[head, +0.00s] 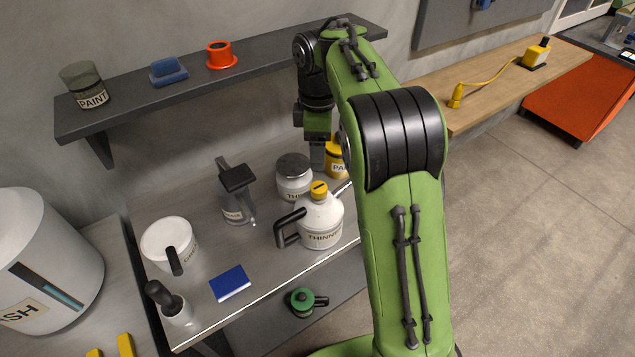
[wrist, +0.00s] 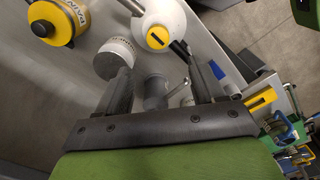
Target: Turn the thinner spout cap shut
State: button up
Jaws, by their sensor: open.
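The thinner jug (head: 320,222) is white with a black side handle and stands upright on the grey bench. Its yellow spout cap (head: 319,189) sits on top, with a dark mark across it. I cannot tell how far the cap is turned. In the wrist view the jug (wrist: 170,15) and its cap (wrist: 157,38) show at the top, beyond the fingers. My gripper (head: 317,158) points down behind the jug, above the back of the bench. In the wrist view my gripper (wrist: 157,72) has its dark fingers spread, with nothing held between them and apart from the cap.
A grey-lidded can (head: 294,182) stands behind the jug, and a yellow paint can (head: 336,163) stands by my gripper. A wall shelf (head: 130,108) runs above.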

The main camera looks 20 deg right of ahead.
aim_at(318, 186)
jog(key=f, duration=0.4)
jog(key=f+b, duration=0.1)
jog(key=f, duration=0.4)
jog(key=f+b, duration=0.1)
jog(key=f, duration=0.3)
jog(key=shift+w+f, duration=0.15)
jog(key=shift+w, duration=0.1)
jog(key=c, duration=1.1)
